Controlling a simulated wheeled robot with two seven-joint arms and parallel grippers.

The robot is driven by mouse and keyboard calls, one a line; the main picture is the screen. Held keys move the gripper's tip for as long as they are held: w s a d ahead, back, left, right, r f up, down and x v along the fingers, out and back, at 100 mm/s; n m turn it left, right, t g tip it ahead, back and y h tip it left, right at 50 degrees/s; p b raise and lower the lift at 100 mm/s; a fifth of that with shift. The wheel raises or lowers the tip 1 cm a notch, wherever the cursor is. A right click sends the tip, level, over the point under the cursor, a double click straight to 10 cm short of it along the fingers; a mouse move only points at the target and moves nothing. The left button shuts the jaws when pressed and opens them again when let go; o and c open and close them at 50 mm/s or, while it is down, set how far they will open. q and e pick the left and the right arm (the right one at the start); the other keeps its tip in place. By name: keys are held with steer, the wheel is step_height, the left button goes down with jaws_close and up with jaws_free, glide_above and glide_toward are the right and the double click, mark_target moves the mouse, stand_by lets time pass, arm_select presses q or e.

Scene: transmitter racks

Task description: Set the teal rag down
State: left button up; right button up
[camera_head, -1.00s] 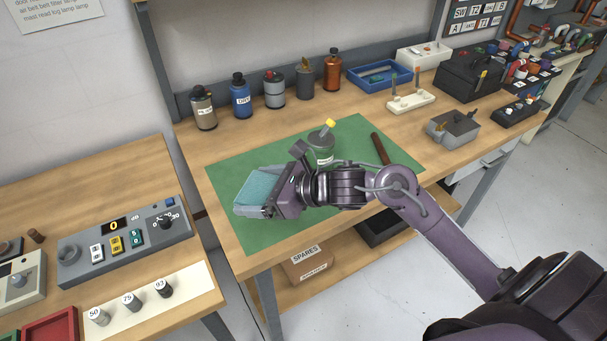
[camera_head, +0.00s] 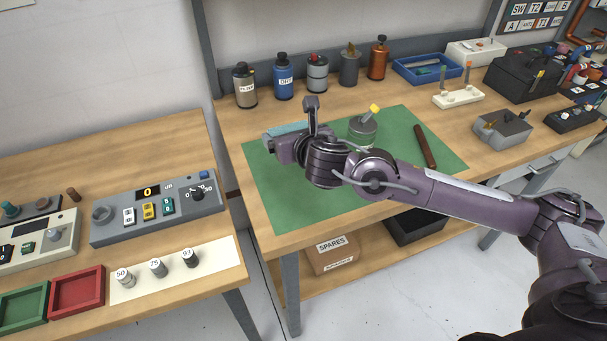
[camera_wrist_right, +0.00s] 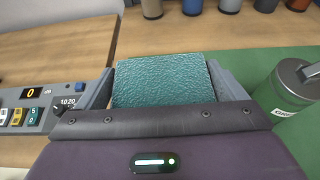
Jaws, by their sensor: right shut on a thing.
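The teal rag (camera_wrist_right: 162,80) is between the two fingers of my right gripper (camera_wrist_right: 165,88) in the right wrist view. In the head view only a strip of the rag (camera_head: 287,130) shows behind the right gripper (camera_head: 283,138), whose fingers are mostly hidden by its own body. The gripper is shut on the rag, over the left part of the green mat (camera_head: 290,205). Whether the rag touches the mat cannot be told. My left gripper is not in view.
A grey-green canister (camera_head: 362,132) with a yellow-tipped tool stands on the mat, right of the gripper. A dark-handled tool (camera_head: 425,146) lies farther right. Several bottles (camera_head: 284,78) line the back. The mat's front part is clear.

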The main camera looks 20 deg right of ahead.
glide_above(293, 183)
step_height(293, 183, down, 8)
steer(key=shift+r, duration=0.1)
step_height(293, 183, down, 5)
steer(key=shift+f, duration=0.15)
steer(key=shift+f, duration=0.2)
steer(key=o, duration=0.7)
steer(key=shift+r, duration=0.1)
